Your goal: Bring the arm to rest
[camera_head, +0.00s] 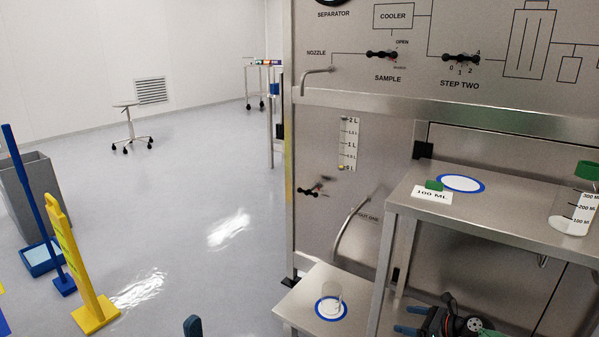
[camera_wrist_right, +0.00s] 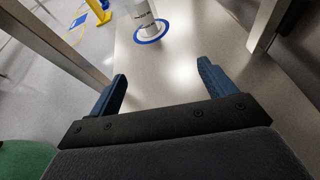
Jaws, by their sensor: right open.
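My right gripper (camera_head: 408,320) is low at the bottom of the head view, beside the low steel table (camera_head: 310,290). In the right wrist view its two blue fingers (camera_wrist_right: 161,71) stand wide apart with nothing between them. A clear beaker (camera_head: 331,294) stands upright on a blue-ringed white disc on that table. The beaker (camera_wrist_right: 142,14) also shows beyond the fingertips in the wrist view, apart from them. One dark blue tip (camera_head: 193,326), seemingly of my left gripper, shows at the bottom edge; the rest is out of frame.
A higher steel shelf (camera_head: 410,200) holds a 100 ML label (camera_head: 431,195), an empty blue-ringed disc (camera_head: 461,184) and a green-capped bottle (camera_head: 575,212). Its leg stands close to my right gripper. A yellow floor sign (camera_head: 75,265) and grey bin stand left. The middle floor is clear.

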